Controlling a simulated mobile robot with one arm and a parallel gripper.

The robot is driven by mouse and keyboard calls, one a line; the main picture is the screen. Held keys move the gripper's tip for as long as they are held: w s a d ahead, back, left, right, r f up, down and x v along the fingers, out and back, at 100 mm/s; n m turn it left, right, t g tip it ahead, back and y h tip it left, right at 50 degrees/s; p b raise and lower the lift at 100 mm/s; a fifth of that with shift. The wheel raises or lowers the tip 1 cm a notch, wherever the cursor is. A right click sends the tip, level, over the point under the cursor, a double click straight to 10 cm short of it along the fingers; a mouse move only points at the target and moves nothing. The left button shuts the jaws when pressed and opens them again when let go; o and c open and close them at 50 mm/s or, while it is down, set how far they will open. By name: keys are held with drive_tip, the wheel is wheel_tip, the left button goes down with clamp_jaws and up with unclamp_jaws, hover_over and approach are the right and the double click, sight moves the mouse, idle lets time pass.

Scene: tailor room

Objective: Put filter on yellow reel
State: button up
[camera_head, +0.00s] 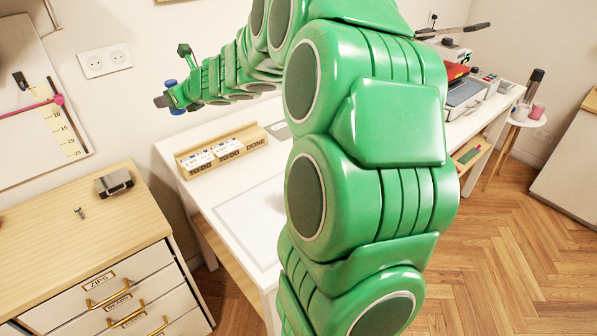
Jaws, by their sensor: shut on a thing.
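My gripper (164,100) is at the upper left, at the end of my green arm, which reaches across the picture. It is above the far left part of the white table (237,222), near the wall. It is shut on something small. Blue parts (170,84) show just above and below the gripper, and a dark grey part shows at its tip. It is too small to tell which of these is the held thing. I cannot make out a filter or a yellow reel. My arm hides much of the table.
A wooden card rack (221,149) marked TO DO and DONE stands on the table below my gripper. Equipment (466,92) stands at right, near a stool (520,121) with cups.

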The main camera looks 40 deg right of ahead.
drive_tip(key=s+d+r+n+y, duration=0.2)
drive_tip(key=s+d+r, duration=0.2)
drive_tip(key=s+d, duration=0.55)
drive_tip(key=s+d+f+n+g+y, duration=0.1)
drive_tip(key=s+f+g, duration=0.15)
drive_tip(key=s, duration=1.15)
drive_tip(key=s+d+f+n+g+y, duration=0.1)
drive_tip(key=s+d+f+n+y, duration=0.15)
drive_tip(key=s, duration=1.05)
drive_tip(key=shift+m+h, duration=0.35)
drive_tip(key=shift+h, duration=0.1)
drive_tip(key=w+d+f, duration=0.1)
drive_tip(key=w+f, duration=0.2)
drive_tip(key=w+d+f, duration=0.2)
drive_tip(key=w+f, duration=0.1)
drive_tip(key=w, duration=0.1)
drive_tip(key=w+d+f, duration=0.2)
drive_tip(key=w, duration=0.1)
drive_tip(key=shift+w+d+f, duration=0.15)
drive_tip(key=shift+w+f, duration=0.15)
drive_tip(key=shift+f, duration=0.1)
drive_tip(key=shift+w+d+f+t, duration=0.15)
drive_tip(key=shift+w+f, duration=0.15)
drive_tip(key=shift+f, duration=0.15)
drive_tip(key=shift+w+d+f+t, duration=0.15)
drive_tip(key=shift+w+f, duration=0.1)
drive_tip(key=shift+f, duration=1.55)
drive_tip(key=shift+f, duration=0.1)
